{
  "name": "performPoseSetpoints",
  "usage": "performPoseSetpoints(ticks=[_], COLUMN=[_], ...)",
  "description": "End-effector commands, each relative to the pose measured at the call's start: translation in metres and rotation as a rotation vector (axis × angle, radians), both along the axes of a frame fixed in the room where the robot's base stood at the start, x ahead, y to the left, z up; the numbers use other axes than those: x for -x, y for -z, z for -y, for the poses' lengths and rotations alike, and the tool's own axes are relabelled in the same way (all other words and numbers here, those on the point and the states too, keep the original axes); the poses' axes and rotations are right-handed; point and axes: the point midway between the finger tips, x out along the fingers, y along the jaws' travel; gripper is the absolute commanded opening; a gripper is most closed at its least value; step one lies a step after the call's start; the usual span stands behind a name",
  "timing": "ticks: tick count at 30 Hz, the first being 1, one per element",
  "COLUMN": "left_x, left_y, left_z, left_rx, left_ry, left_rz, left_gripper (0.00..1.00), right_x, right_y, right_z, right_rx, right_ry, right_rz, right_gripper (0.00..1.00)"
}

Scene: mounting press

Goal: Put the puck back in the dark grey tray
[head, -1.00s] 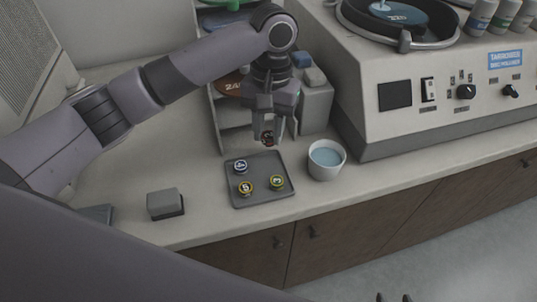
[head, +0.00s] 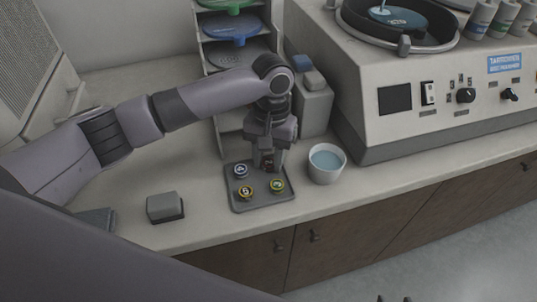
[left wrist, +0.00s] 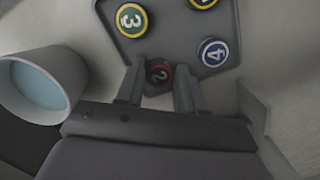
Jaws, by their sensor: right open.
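The dark grey tray (head: 262,201) lies on the counter with a blue puck (head: 240,170), a yellow puck (head: 246,191) and a green puck (head: 277,185) on it. My left gripper (head: 267,168) points down over the tray's back right corner. In the left wrist view its fingers (left wrist: 159,82) sit on both sides of a red puck (left wrist: 158,74) marked 2, which looks held between the tips at the tray's edge area. I cannot tell whether this puck touches the tray. Tips of my right gripper (head: 393,299) show at the bottom edge, apart.
A white cup (head: 326,164) of bluish liquid stands close right of the tray. A grey block (head: 164,207) lies to the left. The shelf rack (head: 235,55) and a grey box (head: 313,105) are behind, the large press machine (head: 430,95) at right.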

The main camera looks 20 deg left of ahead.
Motion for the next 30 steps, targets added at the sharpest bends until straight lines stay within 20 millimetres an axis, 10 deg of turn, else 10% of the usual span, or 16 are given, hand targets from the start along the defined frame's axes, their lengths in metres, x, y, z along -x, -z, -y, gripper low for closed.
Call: performPoseSetpoints(ticks=[11, 30], left_x=[-0.001, -0.014], left_y=[-0.006, -0.117], left_z=[0.001, 0.000], left_rx=[0.002, 0.001], left_ry=[0.001, 0.000], left_rz=[0.002, 0.002], left_gripper=[0.56, 0.56], right_x=[0.000, 0.000], right_y=[0.002, 0.000], right_z=[0.000, 0.000], right_rx=[0.000, 0.000], right_ry=[0.000, 0.000], right_rz=[0.001, 0.000], right_gripper=[0.50, 0.50])
